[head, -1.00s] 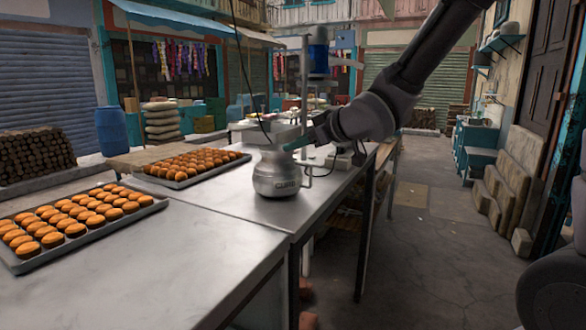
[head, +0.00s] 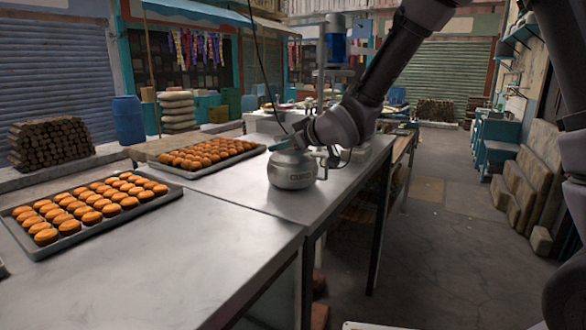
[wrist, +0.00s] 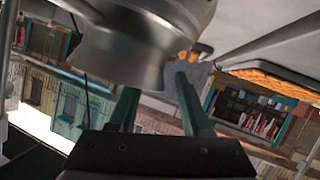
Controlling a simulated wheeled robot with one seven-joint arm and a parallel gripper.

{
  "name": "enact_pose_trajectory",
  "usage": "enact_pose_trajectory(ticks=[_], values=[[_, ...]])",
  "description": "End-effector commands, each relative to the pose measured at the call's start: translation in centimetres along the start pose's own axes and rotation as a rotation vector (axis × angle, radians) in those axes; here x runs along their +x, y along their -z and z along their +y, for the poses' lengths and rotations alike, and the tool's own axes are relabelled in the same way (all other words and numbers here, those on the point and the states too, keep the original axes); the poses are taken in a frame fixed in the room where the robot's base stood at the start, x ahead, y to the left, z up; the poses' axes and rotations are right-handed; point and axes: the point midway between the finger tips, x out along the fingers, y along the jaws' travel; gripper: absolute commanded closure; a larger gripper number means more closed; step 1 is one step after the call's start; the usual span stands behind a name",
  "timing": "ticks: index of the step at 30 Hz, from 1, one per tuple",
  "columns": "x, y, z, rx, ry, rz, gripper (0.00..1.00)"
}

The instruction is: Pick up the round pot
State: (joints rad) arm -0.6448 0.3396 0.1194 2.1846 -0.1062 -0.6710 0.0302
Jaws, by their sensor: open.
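The round pot (head: 292,172) is a silvery metal vessel with a wide belly and narrower neck. It stands upright on the metal table near its right edge in the head view. My gripper (head: 282,146) is at the pot's top, reaching in from the upper right and partly hiding its neck. In the wrist view the pot (wrist: 130,48) fills the upper middle, turned over by the camera's tilt. My gripper's two teal fingers (wrist: 158,100) are apart, close to the pot's rim. I cannot tell whether they touch it.
A metal table (head: 170,255) bears two trays of orange-topped buns, one at left (head: 125,212) and one behind (head: 180,168). A machine with a blue motor (head: 336,45) stands behind the pot. The table's front left is bare; paved floor (head: 440,250) lies open at right.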

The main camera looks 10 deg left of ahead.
Motion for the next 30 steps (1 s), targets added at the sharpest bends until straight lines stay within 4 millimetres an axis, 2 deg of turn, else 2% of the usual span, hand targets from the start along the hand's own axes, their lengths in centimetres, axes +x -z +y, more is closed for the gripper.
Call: enact_pose_trajectory(ticks=[7,8,9,11,12,30], values=[[0.22,-0.01,0.06,0.000,-0.001,0.000,0.51],[0.22,0.00,0.06,0.000,-0.001,0.000,0.59],[0.21,-0.01,0.06,0.000,-0.001,0.000,0.74],[0.21,-0.01,0.05,0.000,-0.001,0.000,0.97],[0.20,-0.01,0.05,0.000,-0.001,0.000,1.00],[0.20,-0.21,-0.06,0.002,0.001,-0.004,1.00]])
